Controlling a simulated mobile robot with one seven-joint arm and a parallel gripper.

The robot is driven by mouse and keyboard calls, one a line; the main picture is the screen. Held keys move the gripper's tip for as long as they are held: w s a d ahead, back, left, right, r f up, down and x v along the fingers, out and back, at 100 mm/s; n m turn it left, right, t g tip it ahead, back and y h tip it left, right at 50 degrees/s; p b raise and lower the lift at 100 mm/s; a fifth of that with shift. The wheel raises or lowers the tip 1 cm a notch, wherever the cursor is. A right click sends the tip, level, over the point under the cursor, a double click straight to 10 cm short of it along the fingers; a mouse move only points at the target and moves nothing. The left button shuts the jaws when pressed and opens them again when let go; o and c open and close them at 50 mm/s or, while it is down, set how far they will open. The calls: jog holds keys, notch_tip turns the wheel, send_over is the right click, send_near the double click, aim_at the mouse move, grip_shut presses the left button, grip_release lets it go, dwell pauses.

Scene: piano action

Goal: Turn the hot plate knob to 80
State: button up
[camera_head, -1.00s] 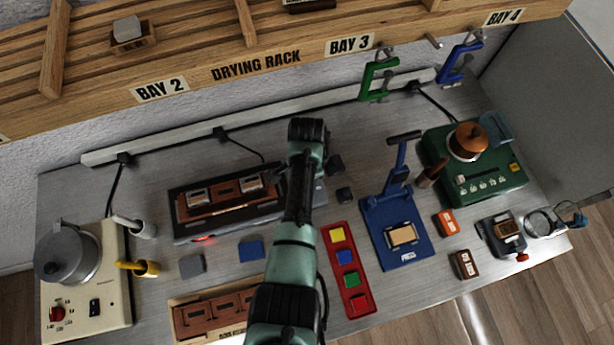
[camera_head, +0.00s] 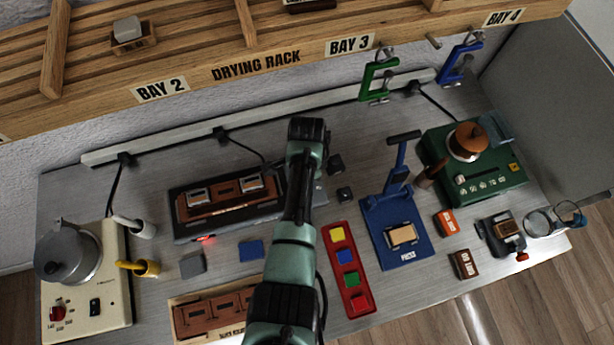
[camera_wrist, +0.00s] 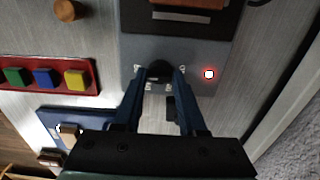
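The long dark heating unit (camera_head: 180,232) lies at the back middle of the bench, with brown pieces on top. In the wrist view its grey end panel (camera_wrist: 225,50) carries a dark round knob (camera_wrist: 158,70) with small pale marks around it; I cannot read them or the setting. My gripper (camera_wrist: 160,75) is over this panel, with its two blue fingers apart on either side of the knob. Any contact is unclear. In the head view my arm hides the knob and fingertips. A lit red indicator (camera_wrist: 208,74) is right of the knob.
The red tray of coloured blocks (camera_head: 330,238) and blue press (camera_head: 375,225) are right of my arm. The rack (camera_head: 210,75) overhangs behind.

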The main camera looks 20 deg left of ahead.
jog(key=o, duration=0.4)
jog(key=shift+c, duration=0.2)
notch_tip(320, 180, up, 13)
jog(key=b, duration=0.1)
dwell(0.3)
dwell(0.5)
